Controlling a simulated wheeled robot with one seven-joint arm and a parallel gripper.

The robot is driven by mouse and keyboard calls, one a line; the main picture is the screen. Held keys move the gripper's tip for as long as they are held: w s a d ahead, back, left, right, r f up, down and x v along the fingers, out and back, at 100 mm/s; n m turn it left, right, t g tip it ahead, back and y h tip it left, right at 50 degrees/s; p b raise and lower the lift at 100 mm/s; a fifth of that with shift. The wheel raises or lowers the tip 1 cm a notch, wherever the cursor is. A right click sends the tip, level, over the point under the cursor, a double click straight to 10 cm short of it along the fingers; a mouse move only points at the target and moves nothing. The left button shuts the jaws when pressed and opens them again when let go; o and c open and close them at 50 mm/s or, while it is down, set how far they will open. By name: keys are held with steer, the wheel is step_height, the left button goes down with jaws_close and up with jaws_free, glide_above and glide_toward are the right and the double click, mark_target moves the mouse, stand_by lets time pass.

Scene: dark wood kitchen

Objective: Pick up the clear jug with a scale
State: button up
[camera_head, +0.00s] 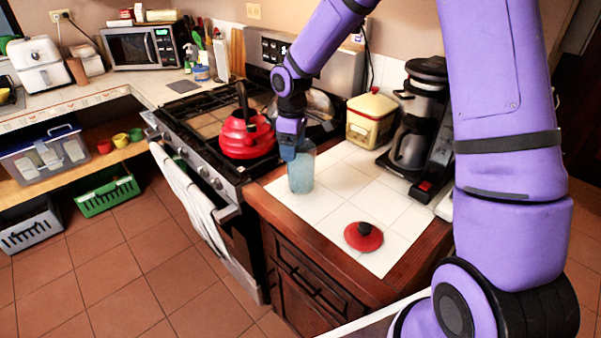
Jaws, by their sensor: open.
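The clear jug (301,176) is pale blue and see-through. It stands upright on the white tiled counter (345,180), near the counter's left edge beside the stove. A scale on it is too small to make out. My gripper (289,153) is open and points down at the jug's top left rim. The fingers overlap the jug in the picture, and I cannot tell whether they touch it or straddle its wall.
A red kettle (246,137) stands on the stove (200,125) just left of my gripper. A yellow canister (371,118) and a coffee maker (412,140) stand behind right. A red lid (363,237) lies in front. The tiles between are clear.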

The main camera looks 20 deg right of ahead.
mark_target(293, 169)
steer(key=shift+f, duration=4.25)
steer(key=shift+s, duration=0.1)
steer(key=c, duration=1.3)
steer(key=shift+c, duration=0.2)
steer(key=shift+r, duration=0.25)
